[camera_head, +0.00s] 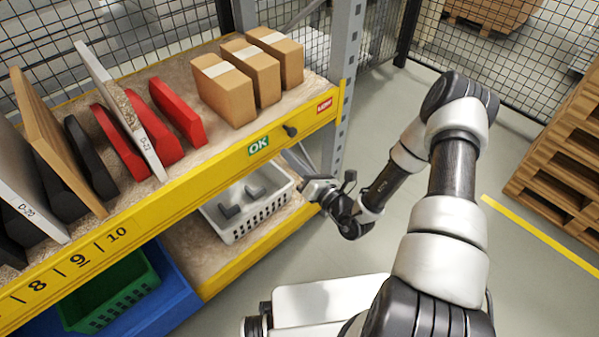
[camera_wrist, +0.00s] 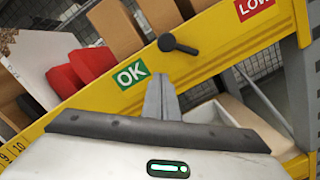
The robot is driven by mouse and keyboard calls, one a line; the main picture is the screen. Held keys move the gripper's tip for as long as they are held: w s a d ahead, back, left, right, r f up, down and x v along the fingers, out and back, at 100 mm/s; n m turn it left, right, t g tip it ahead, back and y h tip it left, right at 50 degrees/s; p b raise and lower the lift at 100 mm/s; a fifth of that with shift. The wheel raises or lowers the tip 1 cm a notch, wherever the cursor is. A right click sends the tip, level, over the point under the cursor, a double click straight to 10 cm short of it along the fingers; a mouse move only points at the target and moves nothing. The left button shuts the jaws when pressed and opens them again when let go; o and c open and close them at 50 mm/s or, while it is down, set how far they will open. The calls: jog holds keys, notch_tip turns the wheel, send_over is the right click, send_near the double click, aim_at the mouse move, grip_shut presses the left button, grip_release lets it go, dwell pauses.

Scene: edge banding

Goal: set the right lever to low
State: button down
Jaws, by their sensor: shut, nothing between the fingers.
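One black lever (camera_head: 291,131) shows on the yellow shelf beam, between a green OK label (camera_head: 258,146) and a red LOW label (camera_head: 324,106). In the wrist view the lever (camera_wrist: 178,44) has a round end at left and a short bar reaching right and slightly down. The OK label (camera_wrist: 131,74) is to its lower left and the LOW label (camera_wrist: 254,7) to its upper right. My gripper (camera_head: 293,157) is shut and empty, in front of the beam and just below the lever. Its fingertips (camera_wrist: 161,80) appear apart from the lever.
A grey upright post (camera_head: 341,80) stands right of the LOW label. Open floor lies right of the rack.

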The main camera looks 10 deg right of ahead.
aim_at(292, 135)
jog(key=shift+w+d+r, duration=0.3)
jog(key=shift+d+r, duration=0.05)
jog(key=shift+r, duration=0.2)
jog(key=shift+w+d+r, duration=0.3)
jog(key=shift+d+r, duration=0.05)
jog(key=shift+r, duration=0.2)
jog(key=shift+d+r+m+p, duration=0.1)
jog(key=shift+r+m+p, duration=0.25)
jog(key=shift+m+p, duration=0.2)
jog(key=p, duration=0.1)
jog(key=r+m+p, duration=0.1)
jog(key=m+p, duration=0.1)
jog(key=shift+w+d+r+h, duration=0.3)
jog(key=w+d+r+m+p, duration=0.1)
jog(key=w+d+m+p, duration=0.3)
jog(key=m, duration=0.9)
jog(key=d+p, duration=0.1)
jog(key=p, duration=0.2)
jog(key=shift+d+r+g+h, duration=0.25)
jog(key=shift+r+g+h, duration=0.05)
jog(key=shift+r+g, duration=0.1)
jog(key=shift+w+d, duration=0.1)
jog(key=shift+d, duration=0.1)
